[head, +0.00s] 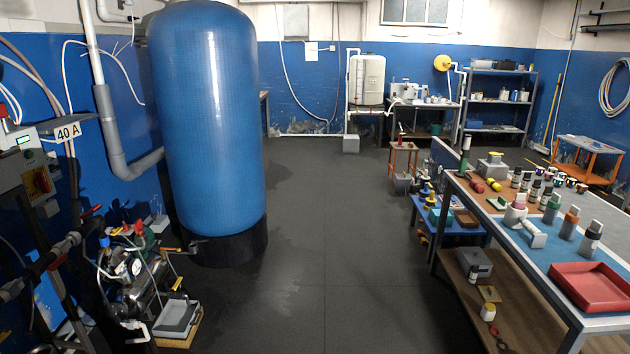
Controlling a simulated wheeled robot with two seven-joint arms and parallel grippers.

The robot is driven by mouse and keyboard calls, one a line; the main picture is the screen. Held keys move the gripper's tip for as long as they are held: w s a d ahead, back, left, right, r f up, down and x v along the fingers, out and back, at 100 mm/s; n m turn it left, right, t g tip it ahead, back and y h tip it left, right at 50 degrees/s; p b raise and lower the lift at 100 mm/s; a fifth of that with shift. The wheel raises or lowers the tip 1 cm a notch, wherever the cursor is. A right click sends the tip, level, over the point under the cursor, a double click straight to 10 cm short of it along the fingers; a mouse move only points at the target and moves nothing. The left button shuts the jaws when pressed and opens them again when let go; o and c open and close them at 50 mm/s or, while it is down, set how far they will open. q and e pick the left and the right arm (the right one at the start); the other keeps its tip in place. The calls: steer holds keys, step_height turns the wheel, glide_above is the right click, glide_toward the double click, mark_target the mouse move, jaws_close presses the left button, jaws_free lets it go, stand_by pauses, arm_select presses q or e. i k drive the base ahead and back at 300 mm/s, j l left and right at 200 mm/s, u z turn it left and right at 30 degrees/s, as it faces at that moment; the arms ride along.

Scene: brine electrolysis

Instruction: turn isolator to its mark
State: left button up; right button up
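The box is seen at a steep angle. The knob's exact angle and any mark around it are too small to read. Neither of my grippers shows in the head view, and nothing is seen touching the knob.
A large blue tank (205,120) stands to the right. A bench with a red tray (592,287) is at the right; the middle floor is clear.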

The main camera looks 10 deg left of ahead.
mark_target(41, 182)
steer(key=i+u, duration=0.3)
steer(key=i, duration=0.15)
steer(key=i+u, duration=0.25)
steer(key=i, duration=0.2)
steer(key=i+l+u, duration=0.15)
steer(key=i+u, duration=0.15)
steer(key=i, duration=0.15)
steer(key=i+l+u, duration=0.3)
steer(key=i, duration=0.15)
